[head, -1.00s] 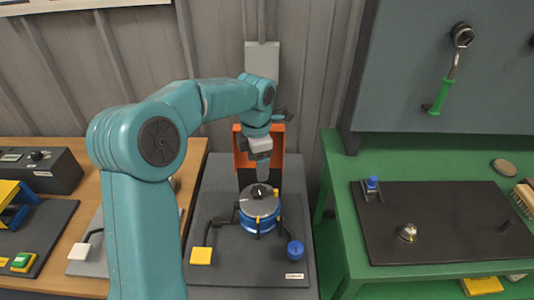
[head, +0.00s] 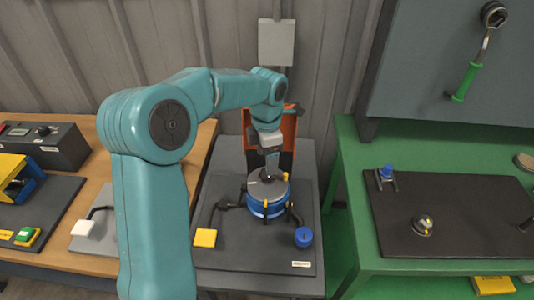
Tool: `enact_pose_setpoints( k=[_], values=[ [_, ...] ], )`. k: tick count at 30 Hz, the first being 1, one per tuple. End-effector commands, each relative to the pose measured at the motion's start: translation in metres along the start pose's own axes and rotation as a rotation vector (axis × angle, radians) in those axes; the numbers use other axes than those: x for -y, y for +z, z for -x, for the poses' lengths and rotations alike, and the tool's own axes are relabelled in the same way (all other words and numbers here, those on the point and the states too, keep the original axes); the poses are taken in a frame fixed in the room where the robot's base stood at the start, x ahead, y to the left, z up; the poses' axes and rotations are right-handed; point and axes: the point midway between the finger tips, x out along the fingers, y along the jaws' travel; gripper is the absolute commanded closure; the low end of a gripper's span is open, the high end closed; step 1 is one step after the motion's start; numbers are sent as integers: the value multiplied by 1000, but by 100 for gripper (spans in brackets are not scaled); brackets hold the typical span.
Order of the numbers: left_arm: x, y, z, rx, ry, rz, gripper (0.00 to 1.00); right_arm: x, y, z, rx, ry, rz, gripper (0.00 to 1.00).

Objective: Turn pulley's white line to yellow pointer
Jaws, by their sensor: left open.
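The pulley (head: 267,193) is a round drum with a grey top face and a blue rim. It stands on a dark plate (head: 240,255) on the grey bench at the centre. A small yellow piece, possibly the pointer (head: 265,208), shows at the front of its rim. My right gripper is not in view.
An orange panel (head: 289,135) stands right behind the pulley. A yellow square pad (head: 205,238) and a blue knob (head: 303,237) flank it in front. A green bench (head: 350,200) is on the right, a wooden table (head: 85,187) on the left.

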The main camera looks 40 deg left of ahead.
Motion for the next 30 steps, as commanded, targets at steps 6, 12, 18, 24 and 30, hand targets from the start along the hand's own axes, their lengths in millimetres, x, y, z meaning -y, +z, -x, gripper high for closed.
enact_pose_setpoints(
  k=[6,12,18,24,30],
  values=[
    [-1,2,-2,-1,-1,-1,28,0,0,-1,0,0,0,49],
    [-1,2,-12,-1,-1,-1,28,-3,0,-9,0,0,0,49],
    [-1,3,-23,0,-1,-1,28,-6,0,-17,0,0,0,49],
    [-1,3,-34,0,0,-1,28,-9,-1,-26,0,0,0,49],
    [-1,4,-45,0,-1,-1,28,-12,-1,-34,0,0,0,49]
  ],
)
